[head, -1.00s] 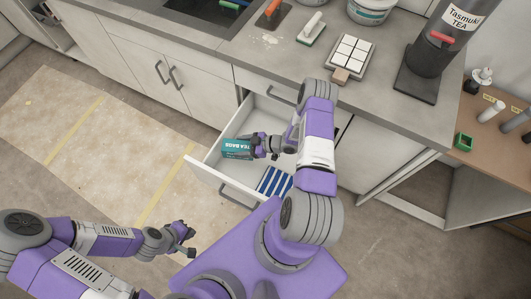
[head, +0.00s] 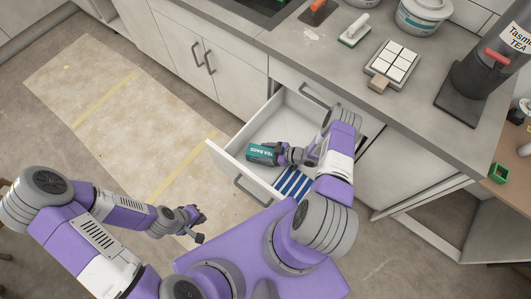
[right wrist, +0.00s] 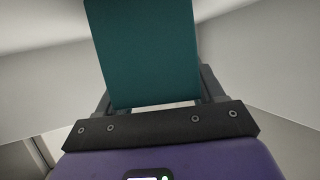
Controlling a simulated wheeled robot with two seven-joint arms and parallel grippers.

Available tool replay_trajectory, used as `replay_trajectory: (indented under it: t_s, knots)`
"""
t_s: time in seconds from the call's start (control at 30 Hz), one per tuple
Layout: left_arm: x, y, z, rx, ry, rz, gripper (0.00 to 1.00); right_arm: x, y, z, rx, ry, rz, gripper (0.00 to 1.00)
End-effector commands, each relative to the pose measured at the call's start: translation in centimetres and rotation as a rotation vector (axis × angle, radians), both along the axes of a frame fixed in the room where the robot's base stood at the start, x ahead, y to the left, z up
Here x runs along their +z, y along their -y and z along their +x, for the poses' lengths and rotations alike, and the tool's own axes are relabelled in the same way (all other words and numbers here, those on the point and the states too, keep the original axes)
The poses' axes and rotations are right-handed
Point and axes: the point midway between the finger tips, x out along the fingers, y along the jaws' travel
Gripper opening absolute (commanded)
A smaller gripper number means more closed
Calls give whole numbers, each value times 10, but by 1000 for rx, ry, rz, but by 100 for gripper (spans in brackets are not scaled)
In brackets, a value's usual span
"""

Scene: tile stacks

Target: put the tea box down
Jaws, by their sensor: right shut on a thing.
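The teal tea box (head: 262,153), lettered "TEA BAGS", is in or just above the open white drawer (head: 222,161). My right gripper (head: 283,154) is shut on its near end. In the right wrist view the teal box (right wrist: 150,50) stands between the two fingers (right wrist: 155,98), with pale drawer walls on both sides. I cannot tell whether the box touches the drawer floor. My left gripper (head: 193,222) hangs empty over the floor, left of the drawer; its fingers look apart.
A blue-and-white striped thing (head: 294,183) lies in the drawer, near the box. On the counter above are a rack of white tiles (head: 392,63), a white-handled tool (head: 355,30), a tub (head: 420,18) and a dark tea dispenser (head: 474,85).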

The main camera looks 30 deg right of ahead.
Motion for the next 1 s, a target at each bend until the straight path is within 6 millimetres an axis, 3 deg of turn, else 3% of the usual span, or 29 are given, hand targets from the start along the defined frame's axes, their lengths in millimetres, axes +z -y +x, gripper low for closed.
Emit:
replay_trajectory:
  t_s: [0.4, 0.43, 0.6, 1.0]
  knots:
    - [-13, 0, 0, 0, 0, 0, 0, -10, 0, 0, 0, -1, -1, 31]
    - [-13, 0, 0, 0, 0, 0, 0, -10, 0, 0, 0, -1, -1, 69]
    - [-11, 0, 0, 0, 0, 0, 0, -10, -1, -1, 0, -4, -1, 93]
    - [-5, 0, 0, 0, 0, 0, 0, -6, -1, -3, 1, -6, -1, 93]
